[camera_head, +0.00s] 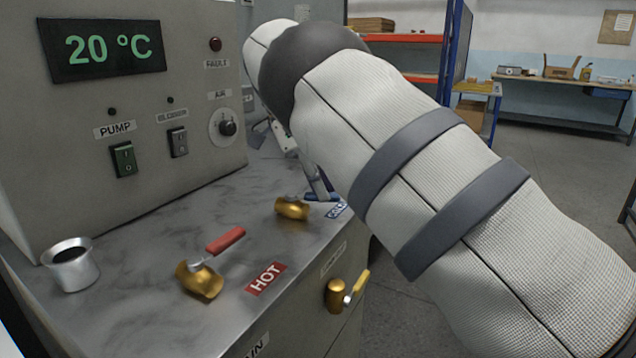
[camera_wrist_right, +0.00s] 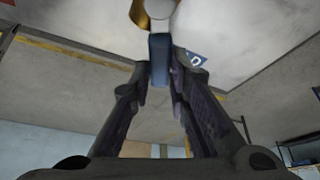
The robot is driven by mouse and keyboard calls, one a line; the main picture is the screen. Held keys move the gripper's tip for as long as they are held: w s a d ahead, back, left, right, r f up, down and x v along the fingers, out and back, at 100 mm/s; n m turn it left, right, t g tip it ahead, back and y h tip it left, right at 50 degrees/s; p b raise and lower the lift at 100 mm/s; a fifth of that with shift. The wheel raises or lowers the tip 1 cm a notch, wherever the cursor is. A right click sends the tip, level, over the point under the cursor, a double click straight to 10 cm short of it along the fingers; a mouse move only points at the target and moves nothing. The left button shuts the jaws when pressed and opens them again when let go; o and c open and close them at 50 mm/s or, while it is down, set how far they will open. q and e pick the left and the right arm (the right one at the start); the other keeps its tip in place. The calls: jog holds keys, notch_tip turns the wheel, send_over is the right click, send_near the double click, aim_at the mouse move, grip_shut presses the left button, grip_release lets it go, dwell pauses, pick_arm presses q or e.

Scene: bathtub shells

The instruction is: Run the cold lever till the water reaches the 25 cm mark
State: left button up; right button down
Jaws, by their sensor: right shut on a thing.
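The cold lever has a blue handle (camera_head: 325,198) on a brass valve (camera_head: 291,208) beside a blue COLD label (camera_head: 337,210), partly hidden by my right arm. My right gripper (camera_head: 318,186) reaches down to this handle from behind my padded arm. In the right wrist view the blue handle (camera_wrist_right: 160,62) sits between the fingertips of my right gripper (camera_wrist_right: 162,82), which is shut on it. The brass valve body (camera_wrist_right: 140,12) shows at the top edge there. My left gripper is out of view. No water or 25 cm mark shows.
A red-handled valve (camera_head: 224,241) stands beside the HOT label (camera_head: 266,279). A yellow-handled valve (camera_head: 336,295) is on the front face. A metal cup (camera_head: 70,265) is at the left. The control panel display (camera_head: 105,48) reads 20 °C. Open floor lies at the right.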

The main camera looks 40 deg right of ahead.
jog(key=m, duration=0.1)
jog(key=a+m+y, duration=0.1)
jog(key=m, duration=0.1)
jog(key=shift+s+a+g, duration=0.1)
jog(key=shift+s+g, duration=0.3)
jog(key=shift+s+a+m+y, duration=0.15)
jog(key=shift+a+m+y, duration=0.3)
jog(key=shift+m, duration=0.55)
jog(key=c, duration=1.5)
grip_release()
jog(key=shift+a, duration=0.1)
